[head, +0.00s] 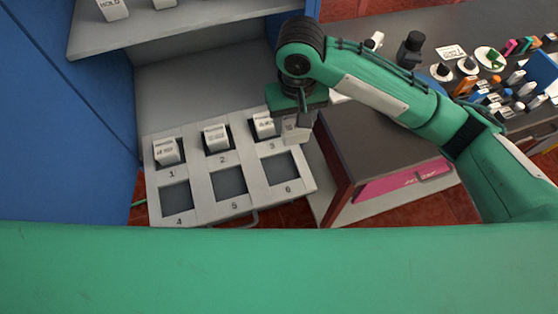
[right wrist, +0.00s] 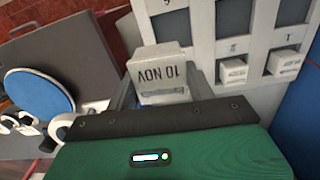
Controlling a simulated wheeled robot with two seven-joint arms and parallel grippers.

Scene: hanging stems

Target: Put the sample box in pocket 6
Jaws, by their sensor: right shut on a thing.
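The sample box, a small white block marked "10 NOV" (right wrist: 160,78), is between the fingers of my right gripper (head: 297,122). In the head view the box (head: 295,131) is held near the right edge of the pocket tray (head: 237,169), beside pocket 3. Pocket 6 (head: 281,168) is an empty dark square at the tray's front right, below and slightly left of the held box in the picture. The right gripper is shut on the box; its fingers also show in the right wrist view (right wrist: 160,92). My left gripper is not in view.
White boxes stand in pocket 1 (head: 166,151), pocket 2 (head: 216,138) and pocket 3 (head: 263,125). Pockets 4 (head: 177,197) and 5 (head: 230,182) are empty. A dark-topped cabinet (head: 372,140) stands close right of the tray. A shelf (head: 190,32) overhangs behind.

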